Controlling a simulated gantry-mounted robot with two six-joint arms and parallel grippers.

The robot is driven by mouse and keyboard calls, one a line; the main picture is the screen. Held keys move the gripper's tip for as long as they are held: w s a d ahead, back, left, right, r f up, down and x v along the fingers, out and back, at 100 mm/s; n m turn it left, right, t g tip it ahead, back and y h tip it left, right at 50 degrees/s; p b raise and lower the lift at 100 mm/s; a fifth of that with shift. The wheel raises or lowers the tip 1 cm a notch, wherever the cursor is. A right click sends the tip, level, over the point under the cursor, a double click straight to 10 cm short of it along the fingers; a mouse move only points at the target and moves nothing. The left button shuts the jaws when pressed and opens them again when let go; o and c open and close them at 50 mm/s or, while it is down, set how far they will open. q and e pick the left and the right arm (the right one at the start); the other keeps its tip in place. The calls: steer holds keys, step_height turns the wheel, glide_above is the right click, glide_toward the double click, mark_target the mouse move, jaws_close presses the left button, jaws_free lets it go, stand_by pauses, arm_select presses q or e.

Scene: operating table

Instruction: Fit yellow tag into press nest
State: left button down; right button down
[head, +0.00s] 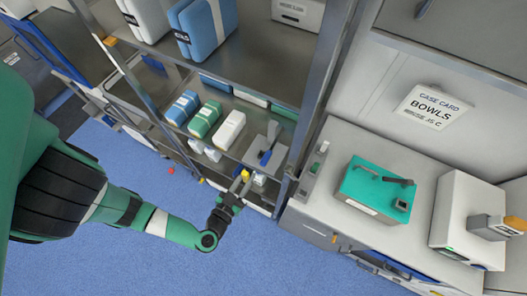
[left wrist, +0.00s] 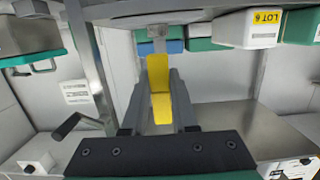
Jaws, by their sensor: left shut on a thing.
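My left gripper (head: 241,186) reaches in toward the lower part of the shelf unit and is shut on the yellow tag (head: 245,174). In the left wrist view the tag (left wrist: 158,72) stands between the two fingers and sticks out past their tips. A grey device with a blue handle (head: 266,156) stands on the shelf just above and beyond the gripper. I cannot tell for sure whether it is the press, and no nest can be made out. A small grey fitting (left wrist: 157,32) shows just beyond the tag's top end. My right gripper is not in view.
The shelf holds blue, green and white packs (head: 205,120). A metal upright (head: 320,90) stands right of the gripper. A white box marked LOT 6 (left wrist: 246,30) hangs over the wrist view's upper right.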

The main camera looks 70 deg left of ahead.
arm_select(q)
steer(key=b, duration=0.1)
glide_above(264, 153)
steer(key=d, duration=0.1)
steer(key=shift+s, duration=0.35)
step_height(264, 153, down, 4)
steer(key=b, duration=0.3)
steer(key=shift+w+r, duration=0.1)
steer(key=shift+r, duration=0.15)
steer(key=shift+f, duration=0.2)
steer(key=shift+r, duration=0.2)
steer(key=c, duration=0.7)
jaws_free()
steer(key=shift+f, duration=0.1)
